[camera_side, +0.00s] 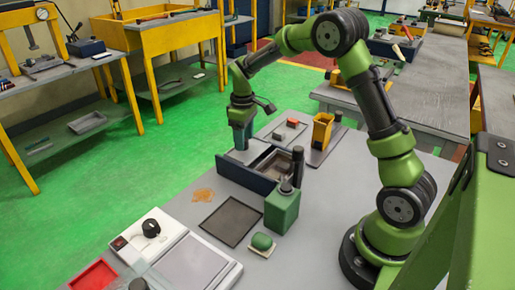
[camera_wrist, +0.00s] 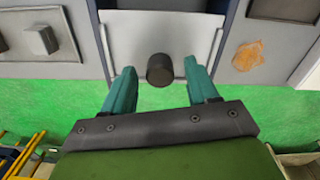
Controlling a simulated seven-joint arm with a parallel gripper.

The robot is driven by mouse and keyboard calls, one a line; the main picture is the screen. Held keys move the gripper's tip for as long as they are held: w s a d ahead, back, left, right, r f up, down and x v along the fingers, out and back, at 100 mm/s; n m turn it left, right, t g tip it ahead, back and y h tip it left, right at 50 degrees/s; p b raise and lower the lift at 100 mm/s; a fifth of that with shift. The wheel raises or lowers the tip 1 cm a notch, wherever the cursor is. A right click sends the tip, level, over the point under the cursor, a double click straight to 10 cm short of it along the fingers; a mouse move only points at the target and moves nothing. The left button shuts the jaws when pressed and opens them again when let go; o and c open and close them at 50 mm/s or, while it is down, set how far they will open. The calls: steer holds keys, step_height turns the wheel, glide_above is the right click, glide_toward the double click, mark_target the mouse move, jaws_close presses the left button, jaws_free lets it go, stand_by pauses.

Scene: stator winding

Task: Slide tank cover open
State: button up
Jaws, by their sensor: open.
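The tank (camera_side: 232,175) is a dark blue box on the grey bench in the side view. Its grey cover (camera_wrist: 128,35) shows in the wrist view as a flat plate with a dark round knob (camera_wrist: 160,69). My gripper (camera_side: 241,146) points down over that end. In the wrist view its two teal fingers (camera_wrist: 160,66) are apart, one on each side of the knob, with gaps visible. Contact with the cover cannot be told.
A green container (camera_side: 282,208) stands close by the tank's front right. A yellow holder (camera_side: 322,130) stands behind it. The bench edge is close at left.

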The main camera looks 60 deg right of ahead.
jaws_close()
steer(key=shift+w, duration=0.6)
jaws_free()
step_height(320, 180, up, 17)
stand_by(0.5)
